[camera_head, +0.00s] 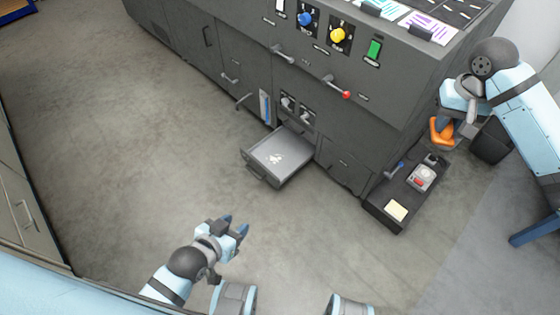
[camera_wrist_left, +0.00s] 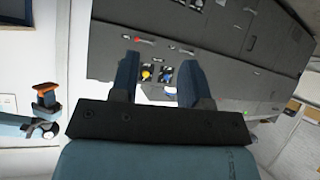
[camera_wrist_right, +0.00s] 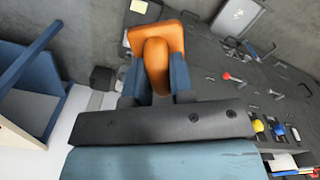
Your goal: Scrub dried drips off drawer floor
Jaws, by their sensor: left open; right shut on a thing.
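The open drawer (camera_head: 253,157) sits low in the dark grey cabinet, pulled out. Whitish dried drips (camera_head: 276,158) mark its light grey floor. The drawer also shows at the top of the right wrist view (camera_wrist_right: 222,24). My right gripper (camera_head: 443,126) is shut on an orange scrubber (camera_head: 436,139), held in the air to the right of the cabinet, well away from the drawer. The scrubber's flat base and rounded grip show between the fingers in the right wrist view (camera_wrist_right: 155,42). My left gripper (camera_head: 236,224) is open and empty, in front of the drawer and apart from it.
The dark grey cabinet (camera_head: 215,60) has levers and knobs on its front, including a red-tipped lever (camera_head: 345,94). A low dark platform (camera_head: 376,208) at its right end bears small items and a yellowish pad (camera_head: 396,210). The floor left of the drawer is clear.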

